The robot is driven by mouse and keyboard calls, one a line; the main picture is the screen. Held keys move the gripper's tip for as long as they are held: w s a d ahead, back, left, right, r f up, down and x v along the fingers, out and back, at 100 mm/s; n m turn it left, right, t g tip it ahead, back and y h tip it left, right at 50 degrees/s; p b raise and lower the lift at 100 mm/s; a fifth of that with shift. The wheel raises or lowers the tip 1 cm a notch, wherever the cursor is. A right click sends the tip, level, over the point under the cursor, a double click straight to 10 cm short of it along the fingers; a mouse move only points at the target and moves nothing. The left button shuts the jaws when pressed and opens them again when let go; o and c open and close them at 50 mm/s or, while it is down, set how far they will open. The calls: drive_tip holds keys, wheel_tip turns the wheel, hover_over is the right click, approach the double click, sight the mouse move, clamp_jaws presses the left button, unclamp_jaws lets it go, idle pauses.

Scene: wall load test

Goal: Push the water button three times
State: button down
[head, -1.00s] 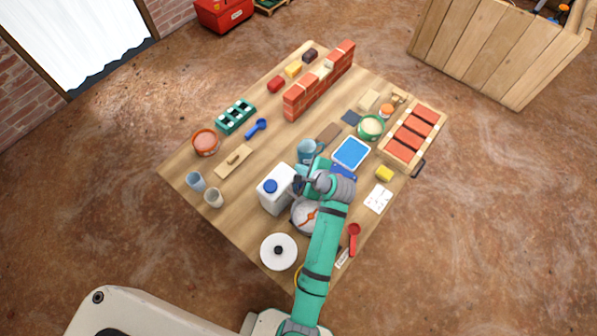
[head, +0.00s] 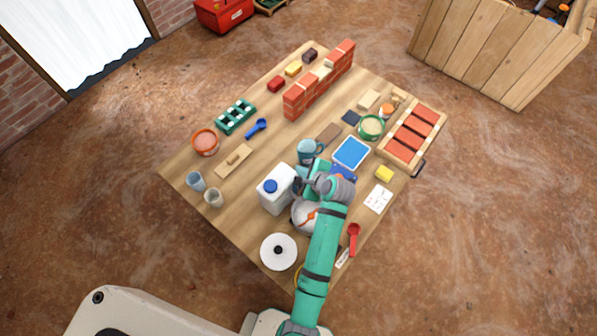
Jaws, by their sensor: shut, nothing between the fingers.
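A white water container (head: 272,203) with a blue cap (head: 270,186) stands on the table. I cannot make out a separate water button on it. My gripper (head: 298,186) is shut and empty at the right side of the container, close to its upper part. I cannot tell whether it touches the container. My arm hides part of what lies behind and under it.
A blue mug (head: 309,151) stands just behind my gripper. A round scale (head: 301,217) is partly under my arm. A white lidded disc (head: 278,252) and two cups are nearby. A brick wall (head: 320,80) stands at the back; the table's left middle has clear patches.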

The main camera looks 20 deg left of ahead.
drive_tip(key=shift+f, duration=0.55)
idle(0.4)
drive_tip(key=shift+r, duration=0.15)
idle(0.3)
drive_tip(key=shift+r, duration=0.95)
drive_tip(key=shift+r, duration=0.1)
drive_tip(key=shift+r, duration=2.4)
idle(0.5)
wheel_tip(320, 180, up, 4)
drive_tip(key=shift+f, duration=0.1)
drive_tip(key=shift+f, duration=0.1)
